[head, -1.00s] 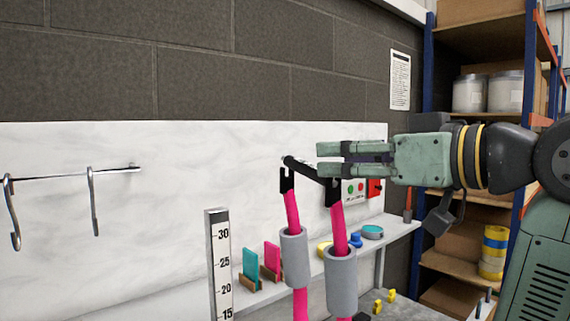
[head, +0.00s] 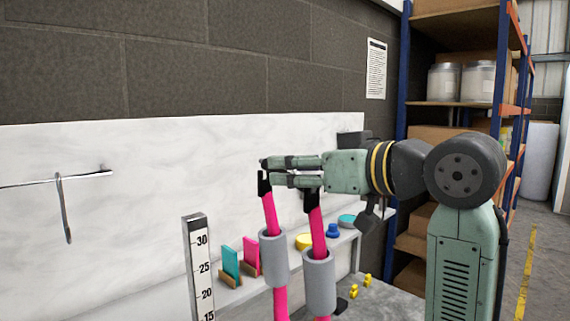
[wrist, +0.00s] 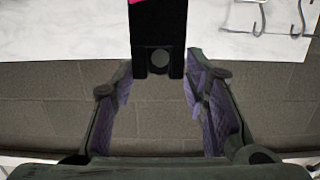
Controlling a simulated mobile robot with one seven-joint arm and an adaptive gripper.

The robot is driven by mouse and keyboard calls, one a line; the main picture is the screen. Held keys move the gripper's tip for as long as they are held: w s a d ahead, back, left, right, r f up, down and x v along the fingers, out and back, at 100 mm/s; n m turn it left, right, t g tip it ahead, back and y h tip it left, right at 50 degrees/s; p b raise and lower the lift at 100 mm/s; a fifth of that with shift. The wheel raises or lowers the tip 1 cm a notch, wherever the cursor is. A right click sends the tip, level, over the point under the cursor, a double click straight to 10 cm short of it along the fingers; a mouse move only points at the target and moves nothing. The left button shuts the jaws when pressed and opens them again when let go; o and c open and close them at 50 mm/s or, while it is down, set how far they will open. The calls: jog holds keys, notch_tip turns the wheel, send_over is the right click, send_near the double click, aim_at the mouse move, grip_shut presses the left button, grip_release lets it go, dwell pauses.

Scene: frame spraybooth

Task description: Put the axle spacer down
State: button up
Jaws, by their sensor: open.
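The axle spacer is a thin dark bar lying across the black tips of a pink fork (head: 270,214). In the head view only its far left end (head: 264,163) shows; my fingers cover the rest. In the wrist view a round grey end (wrist: 160,61) sits in the slot of a black fork tip (wrist: 160,22). My gripper (head: 275,171) is level with the fork tips. Its fingers are open, one on each side of the bar's line, with gaps to the black tip in the wrist view (wrist: 158,92).
A white ruler post (head: 202,265) stands left of the fork. A shelf behind holds a teal plate (head: 230,262), a pink plate (head: 251,254) and a yellow roll (head: 304,241). A tall rack (head: 405,120) stands at right.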

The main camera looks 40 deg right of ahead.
jog(key=shift+w, duration=0.25)
jog(key=shift+c, duration=0.3)
grip_shut()
